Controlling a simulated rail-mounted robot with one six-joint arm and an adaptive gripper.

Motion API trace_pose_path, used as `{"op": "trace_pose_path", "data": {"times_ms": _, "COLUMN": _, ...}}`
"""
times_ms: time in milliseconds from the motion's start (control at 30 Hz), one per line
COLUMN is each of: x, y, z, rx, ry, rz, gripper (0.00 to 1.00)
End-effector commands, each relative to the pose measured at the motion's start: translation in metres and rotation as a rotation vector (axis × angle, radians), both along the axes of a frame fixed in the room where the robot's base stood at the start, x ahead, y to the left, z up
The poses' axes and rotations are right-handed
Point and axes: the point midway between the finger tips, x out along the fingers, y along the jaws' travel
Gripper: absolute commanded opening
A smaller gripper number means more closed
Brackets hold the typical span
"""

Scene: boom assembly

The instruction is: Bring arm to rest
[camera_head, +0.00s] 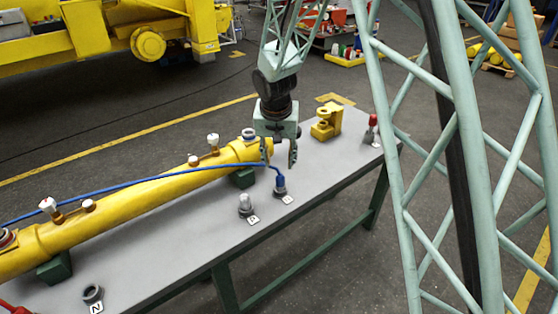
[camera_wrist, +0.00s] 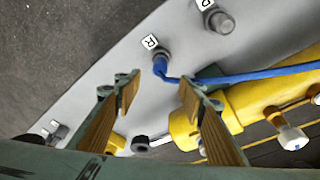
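My gripper (camera_head: 279,155) hangs over the grey workbench (camera_head: 200,262), near the right end of the yellow cylinder (camera_head: 130,203). In the wrist view my gripper (camera_wrist: 155,88) has its two wood-coloured finger pads well apart, with no object held between them. A blue hose (camera_head: 130,184) runs along the cylinder and ends at a dark fitting (camera_head: 280,186) standing on the bench. That fitting also shows beyond the fingertips in the wrist view (camera_wrist: 160,62), beside the label R. The fitting appears apart from the fingers.
A grey plug (camera_head: 245,205) and a dark ring (camera_head: 92,293) stand on the bench by labels. A yellow bracket (camera_head: 326,122) and a red-topped item (camera_head: 372,130) are at the far right end. A yellow machine (camera_head: 100,35) stands behind. My lattice arm structure covers the right side.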

Motion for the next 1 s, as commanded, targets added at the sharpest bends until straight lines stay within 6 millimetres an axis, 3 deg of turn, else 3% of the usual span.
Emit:
{"op": "trace_pose_path", "data": {"times_ms": 633, "x": -0.002, "y": -0.003, "z": 0.006, "rx": 0.000, "ry": -0.002, "rz": 0.000, "gripper": 0.37}}
{"op": "trace_pose_path", "data": {"times_ms": 1000, "x": -0.023, "y": -0.033, "z": 0.054, "rx": -0.006, "ry": -0.011, "rz": -0.001, "gripper": 0.37}}
